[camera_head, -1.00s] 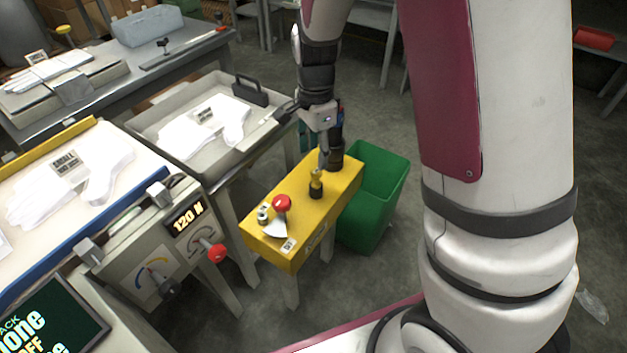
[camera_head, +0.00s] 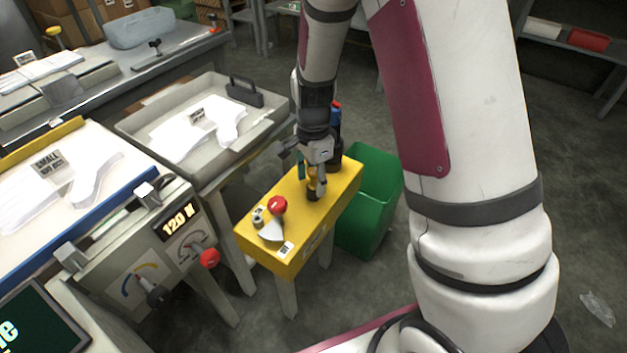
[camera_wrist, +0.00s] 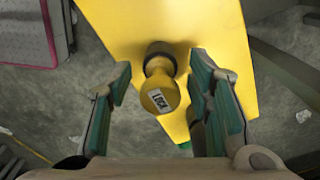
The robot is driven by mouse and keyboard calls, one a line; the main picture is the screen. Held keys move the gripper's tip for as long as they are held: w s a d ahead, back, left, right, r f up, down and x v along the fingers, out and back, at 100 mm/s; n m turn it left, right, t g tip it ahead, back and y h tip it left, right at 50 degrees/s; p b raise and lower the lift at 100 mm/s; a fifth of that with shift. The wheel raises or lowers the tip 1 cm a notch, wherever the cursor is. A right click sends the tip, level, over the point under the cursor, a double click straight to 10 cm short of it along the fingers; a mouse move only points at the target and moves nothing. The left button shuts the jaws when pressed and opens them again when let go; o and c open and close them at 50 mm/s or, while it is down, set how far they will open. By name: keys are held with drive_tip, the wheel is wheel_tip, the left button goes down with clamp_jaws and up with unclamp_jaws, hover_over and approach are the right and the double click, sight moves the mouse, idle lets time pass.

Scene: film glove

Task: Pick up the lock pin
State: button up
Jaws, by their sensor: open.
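The lock pin is a short yellow knob with a dark collar and a small printed label (camera_wrist: 160,94). In the head view it stands upright on the yellow stand, its lower part (camera_head: 314,194) showing below my gripper (camera_head: 312,175). In the wrist view my gripper (camera_wrist: 163,76) is open, with one green-padded finger on each side of the knob and a visible gap on both sides. The fingers point down at the stand. I cannot tell exactly how far the fingertips reach down beside the knob.
The yellow stand (camera_head: 330,204) also holds a red knob (camera_head: 277,205) with a grey wedge piece, and a dark bottle-like item (camera_head: 335,145) behind my gripper. A green bin (camera_head: 372,215) stands to the right. A grey tray (camera_head: 130,128) with white gloves is left.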

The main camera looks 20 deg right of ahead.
drive_tip(key=c, duration=1)
drive_tip(key=shift+r, duration=0.15)
drive_tip(key=shift+r, duration=0.35)
wheel_tip(320, 180, up, 8)
drive_tip(key=p, duration=0.3)
drive_tip(key=shift+a+r, duration=0.1)
drive_tip(key=shift+r, duration=0.1)
drive_tip(key=s+a+n+p, duration=0.1)
drive_tip(key=a+n, duration=0.1)
drive_tip(key=a, duration=0.3)
drive_tip(key=s+a+n+p, duration=0.1)
drive_tip(key=a+n, duration=0.1)
drive_tip(key=a, duration=0.2)
drive_tip(key=s+a+n+p, duration=0.1)
drive_tip(key=a+n, duration=0.1)
drive_tip(key=a, duration=0.3)
drive_tip(key=shift+s+a+f, duration=0.25)
drive_tip(key=shift+a+f, duration=0.05)
drive_tip(key=shift+f, duration=0.05)
